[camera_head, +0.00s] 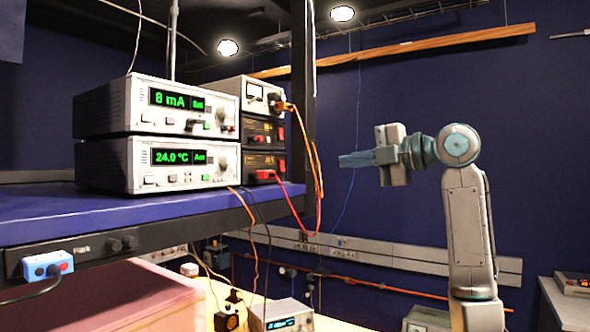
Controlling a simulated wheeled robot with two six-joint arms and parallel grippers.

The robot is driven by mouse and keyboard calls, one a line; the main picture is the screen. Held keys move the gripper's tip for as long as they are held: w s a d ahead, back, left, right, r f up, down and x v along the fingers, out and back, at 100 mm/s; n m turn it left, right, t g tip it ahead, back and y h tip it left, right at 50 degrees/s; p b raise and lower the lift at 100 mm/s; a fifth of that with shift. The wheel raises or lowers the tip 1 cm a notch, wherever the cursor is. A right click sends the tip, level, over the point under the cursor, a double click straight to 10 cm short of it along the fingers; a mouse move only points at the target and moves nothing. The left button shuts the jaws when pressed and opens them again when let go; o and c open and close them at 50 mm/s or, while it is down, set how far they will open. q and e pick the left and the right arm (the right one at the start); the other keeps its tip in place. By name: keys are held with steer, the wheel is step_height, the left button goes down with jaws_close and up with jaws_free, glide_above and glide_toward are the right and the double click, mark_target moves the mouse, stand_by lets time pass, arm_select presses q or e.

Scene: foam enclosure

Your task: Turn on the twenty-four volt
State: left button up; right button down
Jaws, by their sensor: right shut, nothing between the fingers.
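A stack of units stands on the blue shelf (150,208) at the left. The upper white unit (120,108) shows "8 mA" in green, and the lower white unit (115,165) shows "24.0 °C". To their right are a meter unit (254,91), an upper black box (258,133) and a lower black box (258,160), with red switches on the black boxes. I cannot read which is the twenty-four volt one or the switch positions. My right gripper (343,161) is shut and empty, pointing left in free air, apart from the boxes. My left gripper is out of view.
An upright dark post (303,70) rises at the shelf's right end, near the black boxes. Orange and red cables (318,205) hang there. A blue-white socket block (48,265) sits on the shelf edge. Another instrument (282,315) stands below.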

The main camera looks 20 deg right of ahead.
steer(key=shift+w, duration=0.1)
steer(key=p, duration=0.8)
glide_toward(283, 170)
steer(key=x, duration=0.5)
steer(key=shift+w+a+r, duration=0.15)
steer(key=shift+w+a, duration=0.05)
steer(key=shift+w, duration=0.05)
steer(key=shift+w+a+f+p, duration=0.2)
steer(key=shift+w+a+p, duration=0.05)
steer(key=shift+w+p, duration=0.2)
steer(key=shift+a+f, duration=0.1)
steer(key=shift+w, duration=0.1)
